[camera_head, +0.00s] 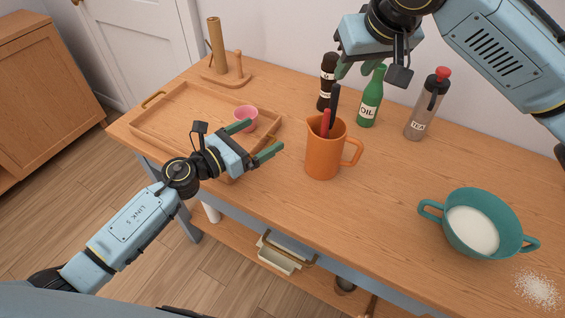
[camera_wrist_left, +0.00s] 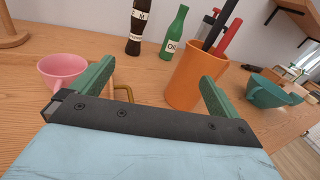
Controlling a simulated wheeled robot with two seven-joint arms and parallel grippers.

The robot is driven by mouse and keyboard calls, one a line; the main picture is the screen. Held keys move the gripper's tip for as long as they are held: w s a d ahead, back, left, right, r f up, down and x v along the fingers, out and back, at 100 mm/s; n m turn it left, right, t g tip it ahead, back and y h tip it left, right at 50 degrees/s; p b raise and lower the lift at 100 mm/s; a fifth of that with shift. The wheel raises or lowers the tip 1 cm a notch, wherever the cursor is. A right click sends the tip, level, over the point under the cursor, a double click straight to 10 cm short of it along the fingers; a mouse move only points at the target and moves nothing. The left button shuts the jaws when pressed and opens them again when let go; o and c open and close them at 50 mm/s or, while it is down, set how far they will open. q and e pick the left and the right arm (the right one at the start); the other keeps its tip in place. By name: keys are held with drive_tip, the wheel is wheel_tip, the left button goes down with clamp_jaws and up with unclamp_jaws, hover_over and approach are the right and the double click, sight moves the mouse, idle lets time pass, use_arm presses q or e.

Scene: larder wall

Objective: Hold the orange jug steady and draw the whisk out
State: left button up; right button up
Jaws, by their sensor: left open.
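The orange jug (camera_head: 320,160) stands upright on the counter, its handle to the right in the head view. A red handle (camera_head: 325,123) and a black handle (camera_head: 335,97) stick out of it; which belongs to the whisk I cannot tell, as the lower ends are hidden inside. My left gripper (camera_head: 262,137) is open and empty, left of the jug and apart from it. In the left wrist view the jug (camera_wrist_left: 190,78) shows beyond the right finger. My right gripper (camera_head: 360,68) is above and behind the jug, apart from the handles; its finger gap is unclear.
A wooden tray (camera_head: 172,120) with a pink cup (camera_head: 245,117) lies left. A dark bottle (camera_head: 326,82), green oil bottle (camera_head: 370,98) and grey-brown red-capped bottle (camera_head: 426,108) stand behind the jug. A teal pot (camera_head: 482,204) is right. Counter between jug and pot is clear.

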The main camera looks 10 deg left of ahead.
use_arm(q)
drive_tip(key=m, duration=0.1)
approach(333, 152)
drive_tip(key=w+a, duration=0.2)
drive_tip(key=a, duration=0.2)
drive_tip(key=shift+h, duration=0.4)
drive_tip(key=x, duration=1.3)
drive_tip(key=shift+f, duration=0.15)
